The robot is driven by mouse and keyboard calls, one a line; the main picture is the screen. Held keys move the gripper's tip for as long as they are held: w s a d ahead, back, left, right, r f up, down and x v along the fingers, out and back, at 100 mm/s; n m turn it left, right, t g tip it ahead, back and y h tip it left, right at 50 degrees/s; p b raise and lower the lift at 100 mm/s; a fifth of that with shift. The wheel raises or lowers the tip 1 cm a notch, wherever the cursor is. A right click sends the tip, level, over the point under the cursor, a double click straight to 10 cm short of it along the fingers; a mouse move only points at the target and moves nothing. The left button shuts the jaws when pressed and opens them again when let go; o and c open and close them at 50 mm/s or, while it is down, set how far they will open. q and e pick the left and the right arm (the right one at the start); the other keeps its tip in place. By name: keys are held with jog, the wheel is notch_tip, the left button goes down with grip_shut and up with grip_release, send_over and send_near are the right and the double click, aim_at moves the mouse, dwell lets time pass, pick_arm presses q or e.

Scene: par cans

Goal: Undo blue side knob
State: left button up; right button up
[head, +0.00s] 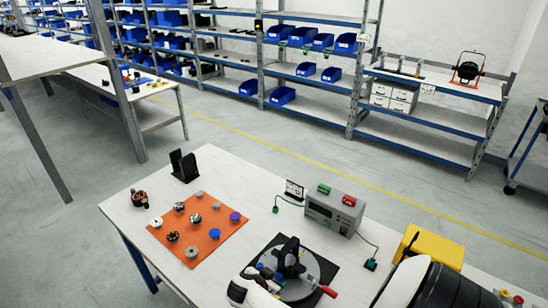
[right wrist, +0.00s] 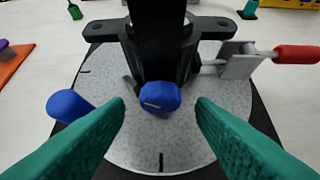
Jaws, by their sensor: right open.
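A blue knob (right wrist: 160,98) sits low on the front of a black bracket (right wrist: 160,40), above a round grey plate (right wrist: 165,150). A second blue knob (right wrist: 70,105) is to the left, near the plate's edge. My right gripper (right wrist: 161,104) is open, with one green finger on each side of the central knob's line; no contact shows. In the head view my right gripper (head: 264,282) is beside the black bracket (head: 290,257), and its fingertips are hard to make out.
A red-handled clamp (right wrist: 295,55) is right of the bracket. In the head view an orange mat (head: 185,247) with several knobs and parts lies to the left. A grey box (head: 333,211) and yellow box (head: 435,248) stand behind and right.

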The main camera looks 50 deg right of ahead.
jog(key=shift+d+f, duration=0.2)
jog(key=shift+f, duration=0.05)
jog(key=shift+c, duration=0.5)
jog(key=c, duration=0.9)
